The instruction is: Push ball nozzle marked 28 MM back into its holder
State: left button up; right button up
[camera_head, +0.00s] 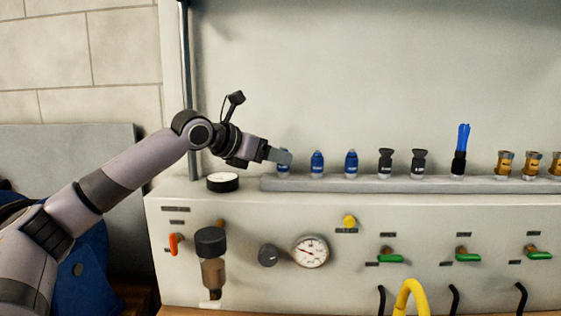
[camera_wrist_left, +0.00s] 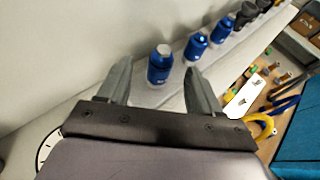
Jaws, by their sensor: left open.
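Several blue ball nozzles stand in a row at the left end of a grey holder rail (camera_head: 330,184). The leftmost blue nozzle (camera_head: 284,170) is partly hidden behind my left gripper (camera_head: 284,157) in the head view. In the left wrist view this nozzle (camera_wrist_left: 160,64) stands upright, ahead of and between the two open fingers (camera_wrist_left: 157,80). The middle blue nozzle (camera_head: 317,163) and the right blue nozzle (camera_head: 351,162) stand beside it. The size markings are too small to read, so I cannot tell which is 28 MM. My right gripper is out of view.
Two black nozzles (camera_head: 386,163), a blue-bristled brush (camera_head: 462,150) and several brass fittings (camera_head: 505,163) stand farther right on the rail. A round black-rimmed dial (camera_head: 223,182) lies left of the rail. A pale back panel (camera_head: 380,80) rises close behind.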

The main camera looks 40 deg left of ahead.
pick_arm(q)
jog(key=shift+b+v, duration=0.3)
jog(key=shift+v, duration=1.25)
jog(key=shift+s, duration=0.1)
